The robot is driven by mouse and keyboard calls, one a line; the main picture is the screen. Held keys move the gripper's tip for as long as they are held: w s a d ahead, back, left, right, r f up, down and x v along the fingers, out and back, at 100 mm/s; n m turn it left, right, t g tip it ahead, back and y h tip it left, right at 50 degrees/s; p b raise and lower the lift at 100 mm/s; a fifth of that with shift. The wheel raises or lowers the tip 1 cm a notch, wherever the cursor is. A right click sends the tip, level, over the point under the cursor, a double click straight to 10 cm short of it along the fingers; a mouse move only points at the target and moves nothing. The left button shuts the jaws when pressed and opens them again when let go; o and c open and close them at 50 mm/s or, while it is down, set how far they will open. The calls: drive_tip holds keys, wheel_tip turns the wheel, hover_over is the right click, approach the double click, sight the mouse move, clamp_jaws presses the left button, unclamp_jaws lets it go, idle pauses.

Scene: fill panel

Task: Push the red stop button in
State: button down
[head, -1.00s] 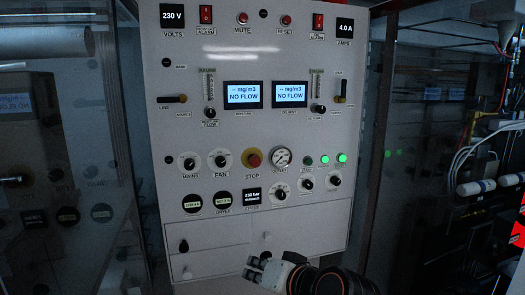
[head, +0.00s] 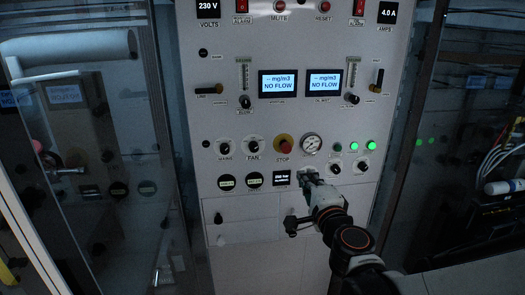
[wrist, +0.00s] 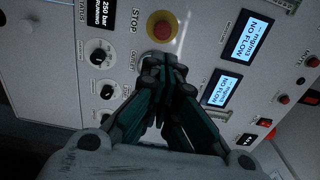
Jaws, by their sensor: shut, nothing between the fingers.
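The red stop button (head: 284,142) sits on a yellow disc in the middle of the white panel, above the label STOP. It also shows in the wrist view (wrist: 160,29), upper middle, uncovered. My gripper (head: 305,174) is in front of the panel, a little below and right of the button in the head view. In the wrist view my gripper (wrist: 163,62) has its fingertips together and empty. The tips appear just beside the yellow disc and cover much of the round gauge. I cannot tell whether they touch the panel.
The pressure gauge (head: 311,144) is right of the button, and the FAN knob (head: 253,147) is left of it. Green lamps (head: 370,145) are farther right. Two displays (head: 278,84) sit above. A glass door (head: 95,150) stands at the left.

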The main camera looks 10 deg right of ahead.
sight(286, 149)
drive_tip(key=w, duration=1.4)
drive_tip(key=shift+p, duration=0.4)
